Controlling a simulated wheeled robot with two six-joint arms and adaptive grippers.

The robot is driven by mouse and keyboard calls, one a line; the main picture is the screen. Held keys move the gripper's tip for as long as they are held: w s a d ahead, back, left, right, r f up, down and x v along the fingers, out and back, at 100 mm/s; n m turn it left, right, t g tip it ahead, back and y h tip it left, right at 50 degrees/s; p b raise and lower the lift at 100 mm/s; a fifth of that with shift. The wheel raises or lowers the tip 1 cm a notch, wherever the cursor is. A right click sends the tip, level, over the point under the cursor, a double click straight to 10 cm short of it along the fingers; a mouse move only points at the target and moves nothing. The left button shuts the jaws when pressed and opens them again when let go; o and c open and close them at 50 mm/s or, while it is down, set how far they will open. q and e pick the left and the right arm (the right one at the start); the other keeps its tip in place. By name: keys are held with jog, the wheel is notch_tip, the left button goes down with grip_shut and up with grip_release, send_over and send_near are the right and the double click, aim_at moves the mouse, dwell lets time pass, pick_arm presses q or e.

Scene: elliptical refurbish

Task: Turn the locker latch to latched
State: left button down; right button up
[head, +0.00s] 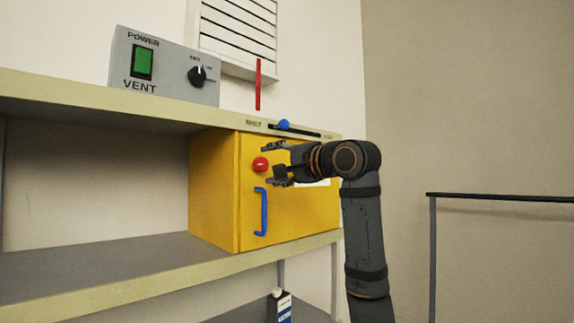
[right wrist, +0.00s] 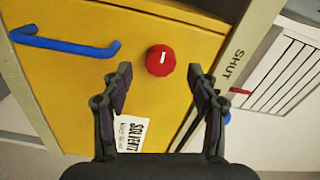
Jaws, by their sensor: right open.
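The locker latch looks like a round red knob (head: 260,164) with a short white mark, on the front of the yellow locker (head: 213,190), above the blue handle (head: 261,211). My right gripper (head: 272,165) is open and faces the knob. It also shows in the right wrist view (right wrist: 160,72), with a gap between each finger and the knob; I cannot tell whether anything touches. My left gripper is not in view.
The locker stands on a shelf (head: 120,268). Above it is a slider with a blue ball (head: 284,125) and a red stick (head: 258,85). A grey vent box (head: 165,68) is at upper left. A white label (right wrist: 132,136) is on the locker door.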

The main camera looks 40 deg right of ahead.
jog(key=s, duration=0.9)
jog(key=shift+s+d, duration=0.15)
jog(key=shift+d, duration=0.25)
